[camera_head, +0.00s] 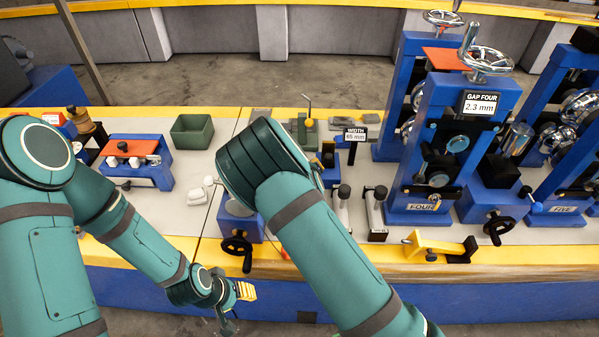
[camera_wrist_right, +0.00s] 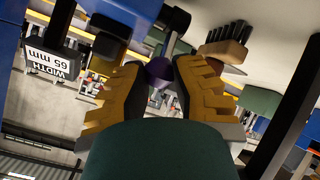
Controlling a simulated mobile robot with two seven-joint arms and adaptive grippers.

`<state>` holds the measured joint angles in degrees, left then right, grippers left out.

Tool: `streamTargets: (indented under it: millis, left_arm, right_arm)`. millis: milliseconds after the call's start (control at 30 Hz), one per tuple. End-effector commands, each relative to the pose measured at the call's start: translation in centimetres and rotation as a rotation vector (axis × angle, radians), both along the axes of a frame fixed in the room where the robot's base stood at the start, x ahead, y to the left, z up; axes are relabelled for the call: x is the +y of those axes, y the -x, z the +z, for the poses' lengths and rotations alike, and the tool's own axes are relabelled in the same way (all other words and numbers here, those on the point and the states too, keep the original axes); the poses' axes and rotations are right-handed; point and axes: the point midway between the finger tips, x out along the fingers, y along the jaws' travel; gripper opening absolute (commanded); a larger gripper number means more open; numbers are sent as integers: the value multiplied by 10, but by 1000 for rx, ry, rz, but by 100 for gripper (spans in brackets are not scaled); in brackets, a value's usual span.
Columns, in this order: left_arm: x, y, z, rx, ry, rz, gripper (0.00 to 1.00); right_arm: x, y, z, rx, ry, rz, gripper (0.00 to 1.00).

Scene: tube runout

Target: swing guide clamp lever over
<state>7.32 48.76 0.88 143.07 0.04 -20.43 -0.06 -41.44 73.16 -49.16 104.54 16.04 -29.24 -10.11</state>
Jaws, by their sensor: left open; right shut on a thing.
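My right gripper (camera_wrist_right: 158,84) shows in the right wrist view, its yellow ribbed fingers closed on a dark rounded knob (camera_wrist_right: 159,68). The knob appears to be the end of the guide clamp lever; a dark bar shows just beyond it. In the head view my right arm hides the right gripper and most of the spot it works at, left of the WIDTH 65 mm sign (camera_head: 355,135). That sign also shows in the right wrist view (camera_wrist_right: 52,63). My left gripper (camera_head: 237,307) is open and empty, low in front of the table's front edge.
The roll stand marked FOUR (camera_head: 424,208) stands right of the sign, with a GAP FOUR display (camera_head: 481,103). Two knobbed uprights and a black handwheel (camera_head: 236,245) are near the front edge. A green bin (camera_head: 192,131) and an orange-topped blue fixture (camera_head: 133,146) stand left.

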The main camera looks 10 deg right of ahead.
Motion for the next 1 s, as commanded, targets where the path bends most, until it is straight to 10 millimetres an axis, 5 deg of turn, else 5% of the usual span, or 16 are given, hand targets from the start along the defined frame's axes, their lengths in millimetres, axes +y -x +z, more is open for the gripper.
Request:
streamTargets:
  millis: [33,1000]
  left_arm:
    - [0,-1,-4,-1,0,-1,43]
    - [0,-3,-13,-6,-1,1,43]
  right_arm:
    - [1,6,-11,6,4,3,0]
    - [2,18,-15,-235,53,4,0]
